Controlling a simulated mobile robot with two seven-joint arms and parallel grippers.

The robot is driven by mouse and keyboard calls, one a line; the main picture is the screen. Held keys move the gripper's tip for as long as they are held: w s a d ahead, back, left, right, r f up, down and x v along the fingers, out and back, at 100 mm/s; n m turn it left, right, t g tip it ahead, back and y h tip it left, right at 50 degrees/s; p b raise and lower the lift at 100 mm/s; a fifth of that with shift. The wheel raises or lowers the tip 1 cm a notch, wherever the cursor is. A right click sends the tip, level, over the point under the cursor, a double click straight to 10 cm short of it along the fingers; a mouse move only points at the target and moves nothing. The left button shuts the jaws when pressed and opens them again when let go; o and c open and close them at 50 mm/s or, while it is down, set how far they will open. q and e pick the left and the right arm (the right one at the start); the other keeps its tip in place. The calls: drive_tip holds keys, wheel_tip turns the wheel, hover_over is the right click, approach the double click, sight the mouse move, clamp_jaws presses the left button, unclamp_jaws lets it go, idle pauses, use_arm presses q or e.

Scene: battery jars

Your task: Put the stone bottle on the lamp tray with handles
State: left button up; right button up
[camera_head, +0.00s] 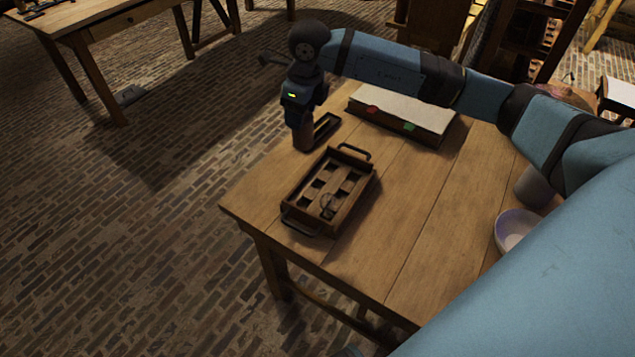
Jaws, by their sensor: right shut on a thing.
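The lamp tray with handles (295,199) is a dark wooden tray with square compartments and a handle at each end. It sits near the left part of the table. My right gripper (301,123) points down just behind and left of the tray, beside the table's far left edge. It is shut on a grey-brown cylinder that I take to be the stone bottle (303,140). The bottle's upper part is hidden by the gripper, and I cannot tell whether its base touches the table. My left gripper is not in view.
A small dark holder (327,126) lies right beside the held bottle. A large book (405,113) lies at the back. A bowl (512,228) and a grey cylinder (533,186) stand at the right. The middle of the wooden table (420,210) is clear.

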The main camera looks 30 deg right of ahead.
drive_tip(key=m, duration=0.2)
drive_tip(key=d+m, duration=0.1)
drive_tip(key=r+m, duration=0.1)
drive_tip(key=m, duration=0.1)
drive_tip(key=shift+d+m+h, duration=0.2)
drive_tip(key=shift+m+h, duration=0.1)
drive_tip(key=shift+h, duration=0.1)
drive_tip(key=d+f+m+h, duration=0.1)
drive_tip(key=d+f+m, duration=0.2)
drive_tip(key=f+m, duration=1)
wheel_tip(320, 180, down, 5)
drive_tip(key=shift+f+m+g+h+p, duration=0.2)
drive_tip(key=shift+m+g+h+p, duration=0.2)
drive_tip(key=shift+p, duration=0.05)
drive_tip(key=shift+d, duration=0.1)
drive_tip(key=shift+f, duration=0.1)
drive_tip(key=o, duration=1)
